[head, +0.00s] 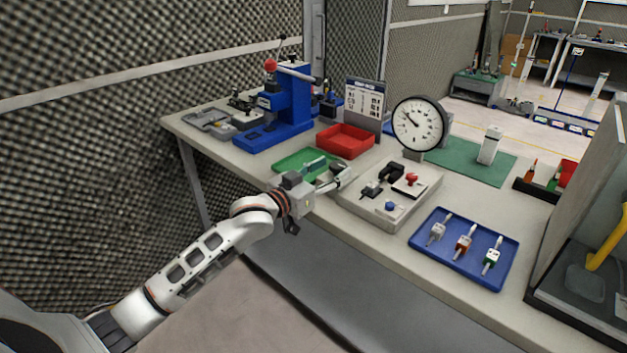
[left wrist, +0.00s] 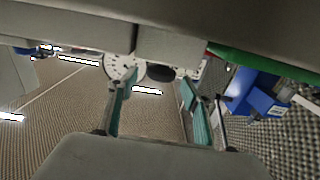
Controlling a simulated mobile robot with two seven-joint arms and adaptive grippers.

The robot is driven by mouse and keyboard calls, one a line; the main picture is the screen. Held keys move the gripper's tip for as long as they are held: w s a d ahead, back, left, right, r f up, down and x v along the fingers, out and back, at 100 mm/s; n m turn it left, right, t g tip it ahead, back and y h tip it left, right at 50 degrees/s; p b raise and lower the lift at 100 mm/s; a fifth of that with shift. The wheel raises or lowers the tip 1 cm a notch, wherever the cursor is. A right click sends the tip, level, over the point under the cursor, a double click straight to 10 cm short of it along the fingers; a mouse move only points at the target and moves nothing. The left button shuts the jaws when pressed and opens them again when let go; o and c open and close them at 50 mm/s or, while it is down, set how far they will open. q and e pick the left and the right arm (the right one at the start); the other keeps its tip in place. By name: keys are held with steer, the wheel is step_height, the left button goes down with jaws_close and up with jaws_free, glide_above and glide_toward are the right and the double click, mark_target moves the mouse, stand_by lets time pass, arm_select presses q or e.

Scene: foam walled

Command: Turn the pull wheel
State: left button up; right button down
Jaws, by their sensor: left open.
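A light grey control box (head: 372,211) lies on the workbench. It carries a black part (head: 391,173), a red handle (head: 411,180) and a blue knob (head: 390,206). I cannot tell for sure which of these is the pull wheel. My left gripper (head: 343,177) is open at the left edge of this box, over the bench's front side. In the left wrist view its two fingers (left wrist: 157,88) are spread with nothing between them. A dark rounded part (left wrist: 160,73) shows beyond the fingertips, beside the dial. My right gripper is not in view.
A green tray (head: 290,164) and a red bin (head: 346,141) stand behind my left gripper. A blue press (head: 290,100) stands at the far left. A round dial gauge (head: 418,124) stands behind the box.

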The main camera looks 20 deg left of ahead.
arm_select(q)
steer(key=v, duration=0.8)
steer(key=shift+s, duration=0.35)
steer(key=shift+a, duration=0.1)
